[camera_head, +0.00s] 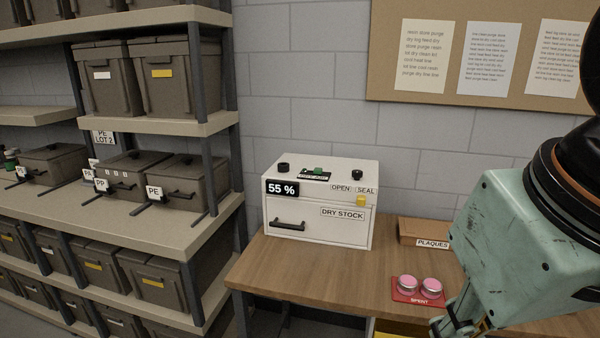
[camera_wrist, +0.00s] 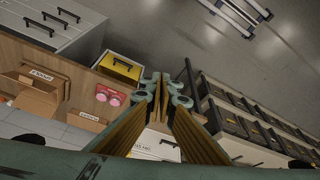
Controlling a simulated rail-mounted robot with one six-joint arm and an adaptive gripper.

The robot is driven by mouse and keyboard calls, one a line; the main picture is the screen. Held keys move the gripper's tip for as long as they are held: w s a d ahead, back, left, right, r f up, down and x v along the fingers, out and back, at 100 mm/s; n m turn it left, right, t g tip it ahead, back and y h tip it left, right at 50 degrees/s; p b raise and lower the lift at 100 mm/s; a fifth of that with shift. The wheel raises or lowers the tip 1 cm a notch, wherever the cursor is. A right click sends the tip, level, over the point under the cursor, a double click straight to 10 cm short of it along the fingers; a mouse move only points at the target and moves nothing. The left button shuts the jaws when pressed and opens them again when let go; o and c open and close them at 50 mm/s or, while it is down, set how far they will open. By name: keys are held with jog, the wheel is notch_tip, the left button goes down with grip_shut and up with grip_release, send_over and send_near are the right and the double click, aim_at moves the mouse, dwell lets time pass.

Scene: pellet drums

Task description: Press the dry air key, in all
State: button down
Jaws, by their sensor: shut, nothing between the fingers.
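The white DRY STOCK cabinet (camera_head: 318,215) stands on the wooden bench. A green key (camera_head: 318,170) sits on its top between two black knobs, with a small label in front that I cannot read clearly. The display (camera_head: 282,188) on its front reads 55 %. A yellow slider (camera_head: 361,201) is under the word SEAL, right of OPEN. My gripper (camera_head: 455,324) is at the lower right in the head view, away from the cabinet and partly cut off. In the wrist view my gripper (camera_wrist: 166,92) is shut and empty, with part of the cabinet (camera_wrist: 157,145) behind it.
A red SPENT tray (camera_head: 408,298) with two pink-topped round tins lies on the bench right of the cabinet. A PLAQUES box (camera_head: 418,232) is behind it. Shelves with grey bins (camera_head: 190,75) stand at the left. The bench before the cabinet is clear.

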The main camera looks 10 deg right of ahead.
jog(key=shift+w, duration=0.1)
dwell(0.3)
jog(key=w+d+r+n+t+h+p, duration=0.15)
jog(key=w+r, duration=0.25)
jog(key=w, duration=1)
jog(key=w+d+r+p, duration=0.2)
jog(key=w+r+p, duration=0.15)
jog(key=w, duration=0.95)
jog(key=w+d+r+n+t+h+p, duration=0.15)
jog(key=w+r, duration=0.35)
jog(key=w, duration=0.9)
jog(key=w+a+f+n+p, duration=0.1)
jog(key=w+a+f+p, duration=0.1)
jog(key=w, duration=1)
jog(key=w+a+f+n+t+y+p, duration=0.1)
jog(key=w+a+f+p, duration=0.1)
jog(key=w, duration=1.1)
jog(key=w+a+f+n+t+p, duration=0.1)
jog(key=w+a+f+n+p, duration=0.1)
jog(key=w, duration=1.1)
jog(key=shift+w+a+f+y+p, duration=0.15)
jog(key=shift+a+f+y+p, duration=0.25)
jog(key=shift+a+f, duration=0.95)
jog(key=shift+d+f, duration=0.3)
jog(key=shift+f, duration=0.1)
